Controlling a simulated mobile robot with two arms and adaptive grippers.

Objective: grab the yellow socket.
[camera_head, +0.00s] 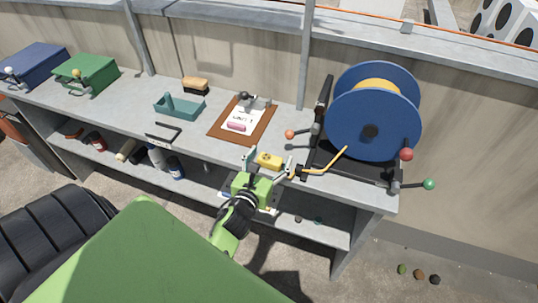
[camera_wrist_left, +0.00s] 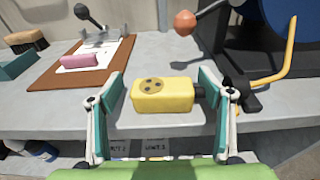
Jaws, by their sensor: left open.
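The yellow socket (camera_head: 270,160) is a small yellow block with a dark-holed round face, lying near the front edge of the grey bench. It also shows in the left wrist view (camera_wrist_left: 162,95), with a dark stub on its right end. My left gripper (camera_head: 267,167) is open, its teal fingers on either side of the socket. In the left wrist view the gripper (camera_wrist_left: 160,105) has its left finger close to the socket's left end and its right finger beside the dark stub. I cannot tell whether either finger touches it. My right gripper is not in view.
A blue cable reel (camera_head: 372,110) with a yellow cable stands right of the socket. A clipboard (camera_head: 222,132) with a pink block lies behind left. A teal tray (camera_head: 160,113), a brush (camera_head: 195,86) and two toolboxes stand farther left. A shelf below holds bottles.

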